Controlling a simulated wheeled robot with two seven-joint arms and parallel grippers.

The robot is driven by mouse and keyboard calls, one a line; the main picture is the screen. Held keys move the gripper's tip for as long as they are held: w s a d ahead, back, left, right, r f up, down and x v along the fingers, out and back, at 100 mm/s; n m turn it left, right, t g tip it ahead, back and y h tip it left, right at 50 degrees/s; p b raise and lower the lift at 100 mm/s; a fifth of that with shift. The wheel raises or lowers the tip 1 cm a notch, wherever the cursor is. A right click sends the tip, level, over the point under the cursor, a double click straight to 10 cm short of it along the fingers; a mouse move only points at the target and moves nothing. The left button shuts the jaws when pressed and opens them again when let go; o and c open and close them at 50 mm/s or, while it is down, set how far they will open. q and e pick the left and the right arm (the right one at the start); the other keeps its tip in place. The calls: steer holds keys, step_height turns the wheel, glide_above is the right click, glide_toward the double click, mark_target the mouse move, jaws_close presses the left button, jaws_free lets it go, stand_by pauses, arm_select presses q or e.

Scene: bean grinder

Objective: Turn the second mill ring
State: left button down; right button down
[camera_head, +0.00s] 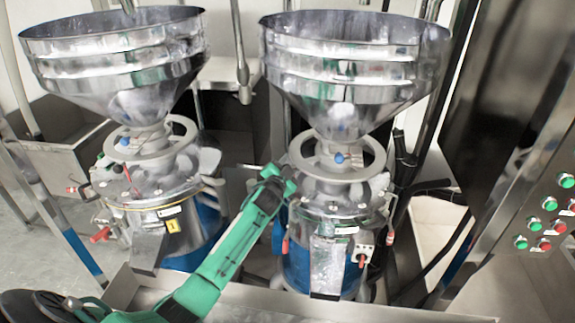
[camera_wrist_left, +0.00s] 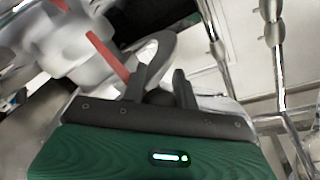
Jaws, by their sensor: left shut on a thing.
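Two mills with steel hoppers stand side by side in the head view. The right mill's ring (camera_head: 337,172) is a light grey hand ring under its hopper (camera_head: 352,62). My left gripper (camera_head: 286,180) is at the left side of this ring, at the end of my green arm. In the left wrist view the gripper's two dark fingers (camera_wrist_left: 162,88) stand on either side of the grey ring's rim (camera_wrist_left: 163,48), shut on it. The exact contact is partly hidden. The left mill's ring (camera_head: 152,142) is free. My right gripper is not in view.
A steel trough edge (camera_head: 270,300) runs along the front below the mills. A panel with green and red buttons (camera_head: 548,215) stands at the right. Dark hoses and pipes (camera_head: 410,170) lie right of the right mill.

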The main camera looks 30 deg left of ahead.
arm_select(q)
steer(key=shift+w+d+r, duration=0.15)
steer(key=shift+d+r, duration=0.2)
steer(key=shift+r, duration=0.2)
stand_by(0.4)
steer(key=c, duration=1.4)
jaws_free()
steer(key=shift+o, duration=1.4)
steer(key=shift+w+d, duration=0.1)
steer(key=shift+w+d+f, duration=0.1)
steer(key=shift+d+f, duration=0.05)
steer(key=shift+d, duration=0.05)
steer(key=shift+a+f, duration=0.15)
steer(key=shift+a, duration=0.1)
steer(key=shift+s, duration=0.2)
